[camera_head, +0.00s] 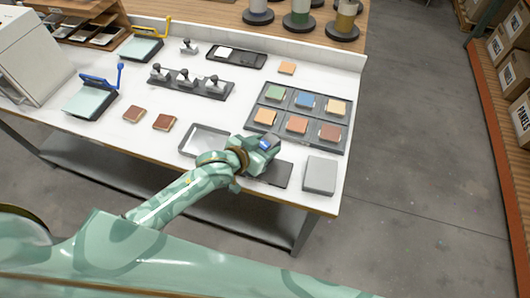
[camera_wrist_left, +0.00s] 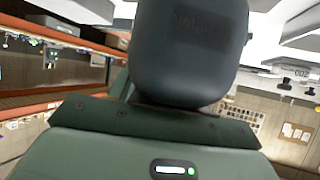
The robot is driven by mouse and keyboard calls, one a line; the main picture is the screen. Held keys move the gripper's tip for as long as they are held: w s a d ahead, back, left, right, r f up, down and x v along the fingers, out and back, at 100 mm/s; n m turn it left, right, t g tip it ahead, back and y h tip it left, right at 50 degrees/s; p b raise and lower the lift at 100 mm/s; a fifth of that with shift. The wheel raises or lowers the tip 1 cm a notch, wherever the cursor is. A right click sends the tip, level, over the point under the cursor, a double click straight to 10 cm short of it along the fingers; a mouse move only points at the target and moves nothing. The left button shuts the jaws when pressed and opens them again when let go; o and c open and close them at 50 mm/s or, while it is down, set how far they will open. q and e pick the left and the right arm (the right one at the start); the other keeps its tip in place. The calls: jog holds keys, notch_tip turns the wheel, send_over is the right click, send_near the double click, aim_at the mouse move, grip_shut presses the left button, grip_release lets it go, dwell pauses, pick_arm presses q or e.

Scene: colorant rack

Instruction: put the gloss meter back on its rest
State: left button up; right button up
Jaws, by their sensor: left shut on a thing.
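My left gripper (camera_head: 258,152) is shut on the gloss meter (camera_head: 269,143), a small dark grey body with a blue patch, above the front right part of the white table. In the left wrist view the gloss meter (camera_wrist_left: 190,50) is a large dark rounded body close to the camera. Below and just right of the gripper lies a flat dark plate (camera_head: 282,176), which looks like the rest; the gripper hides part of it. The gap between the gloss meter and the plate cannot be judged. My right gripper is not in view.
A light grey block (camera_head: 320,174) stands right of the dark plate. A dark tray (camera_head: 315,113) with several coloured tiles lies behind. A grey-rimmed shallow tray (camera_head: 190,148) is left of the gripper, partly behind my arm. Two brown tiles (camera_head: 164,122) lie further left.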

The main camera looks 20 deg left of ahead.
pick_arm(q)
jog(key=shift+f+b, duration=0.3)
jog(key=shift+f, duration=1.25)
jog(key=shift+f, duration=0.15)
jog(key=o, duration=1.4)
jog(key=p+v, duration=0.2)
jog(key=v, duration=1)
